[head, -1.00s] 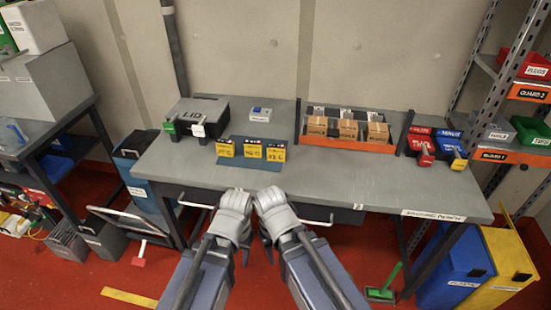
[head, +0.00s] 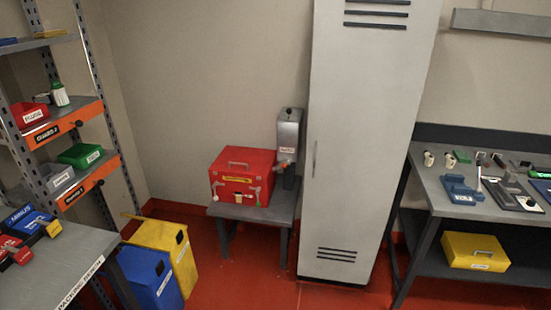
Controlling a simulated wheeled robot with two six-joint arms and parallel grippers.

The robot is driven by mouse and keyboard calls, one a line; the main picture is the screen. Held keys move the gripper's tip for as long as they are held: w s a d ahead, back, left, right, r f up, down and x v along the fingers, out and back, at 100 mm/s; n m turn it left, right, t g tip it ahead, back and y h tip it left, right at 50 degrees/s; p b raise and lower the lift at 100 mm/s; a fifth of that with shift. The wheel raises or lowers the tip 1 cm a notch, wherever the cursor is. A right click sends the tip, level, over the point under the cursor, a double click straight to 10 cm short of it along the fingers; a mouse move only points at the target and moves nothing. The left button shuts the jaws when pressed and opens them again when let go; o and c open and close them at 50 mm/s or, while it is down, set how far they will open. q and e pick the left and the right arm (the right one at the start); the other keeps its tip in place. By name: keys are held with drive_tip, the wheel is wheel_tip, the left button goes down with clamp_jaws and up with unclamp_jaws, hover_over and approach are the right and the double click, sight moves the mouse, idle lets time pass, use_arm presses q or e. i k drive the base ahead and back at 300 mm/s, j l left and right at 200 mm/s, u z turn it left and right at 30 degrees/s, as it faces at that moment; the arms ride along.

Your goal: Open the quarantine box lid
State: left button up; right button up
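A red box (head: 228,188) with a grey handle on its top and a yellow label on its front stands on a low grey table (head: 280,208) against the back wall. Its lid looks shut. I take it to be the quarantine box, but its label is too small to read. Neither of my grippers is in the head view now.
A grey dispenser (head: 287,140) stands right of the red box, beside a tall grey locker (head: 365,150). Blue (head: 150,280) and yellow (head: 165,240) bins stand to the left, near shelving and the packing bench (head: 60,265). The red floor (head: 235,280) before the low table is clear.

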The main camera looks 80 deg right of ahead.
sight(233, 160)
drive_tip(key=z, duration=2.55)
drive_tip(key=i+l, duration=0.35)
drive_tip(key=i, duration=0.2)
drive_tip(key=i+l, duration=0.3)
drive_tip(key=i, duration=0.25)
drive_tip(key=i+l+u, duration=0.1)
drive_tip(key=i+l, duration=0.25)
drive_tip(key=i, duration=0.2)
drive_tip(key=i+l, duration=0.1)
drive_tip(key=i, duration=0.55)
